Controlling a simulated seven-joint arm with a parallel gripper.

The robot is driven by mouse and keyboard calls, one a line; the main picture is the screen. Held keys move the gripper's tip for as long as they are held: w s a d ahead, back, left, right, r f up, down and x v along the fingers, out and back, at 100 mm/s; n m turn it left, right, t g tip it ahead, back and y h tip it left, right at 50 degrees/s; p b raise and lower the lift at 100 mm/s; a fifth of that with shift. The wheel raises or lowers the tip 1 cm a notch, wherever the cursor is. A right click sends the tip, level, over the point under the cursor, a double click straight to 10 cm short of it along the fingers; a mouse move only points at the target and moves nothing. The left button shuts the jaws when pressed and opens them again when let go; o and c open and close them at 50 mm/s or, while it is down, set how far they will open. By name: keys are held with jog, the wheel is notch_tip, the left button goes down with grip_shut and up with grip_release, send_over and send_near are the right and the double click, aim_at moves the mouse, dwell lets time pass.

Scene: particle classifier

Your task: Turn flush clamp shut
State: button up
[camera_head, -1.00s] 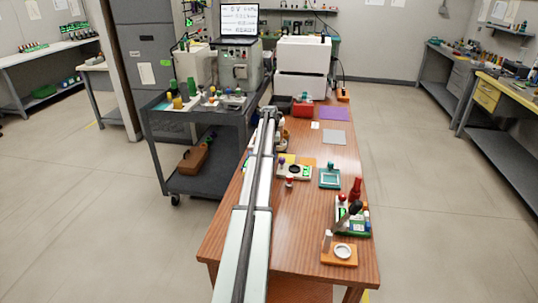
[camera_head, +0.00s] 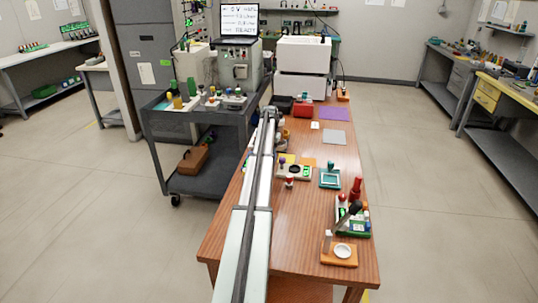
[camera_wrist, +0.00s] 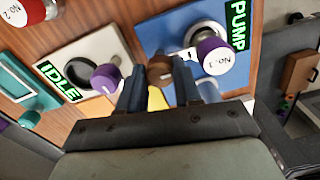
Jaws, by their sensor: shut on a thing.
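In the wrist view, my gripper (camera_wrist: 163,74) reaches in from below, its two dark blue fingers closed around a brown knob (camera_wrist: 160,68). The knob sits at the lower edge of a blue base (camera_wrist: 152,32) with a glowing PUMP label (camera_wrist: 238,24). I take this knob for the flush clamp's handle, but its body is mostly hidden by the fingers, so I cannot tell how far it is turned. A purple-capped vial marked No. 1 (camera_wrist: 212,58) stands just right of the fingers. In the head view, my arm hides the gripper and the clamp.
A pale plate (camera_wrist: 72,52) with an IDLE label (camera_wrist: 56,80) and a purple knob (camera_wrist: 105,79) lies close left of my gripper. A red-topped vial (camera_wrist: 25,12) is at the upper left. A dark cart (camera_head: 192,122) stands left of the wooden bench (camera_head: 306,205).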

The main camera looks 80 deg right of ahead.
jog(key=o, duration=1)
jog(key=shift+o, duration=0.2)
notch_tip(320, 180, up, 14)
jog(key=shift+f, duration=0.15)
dwell(0.4)
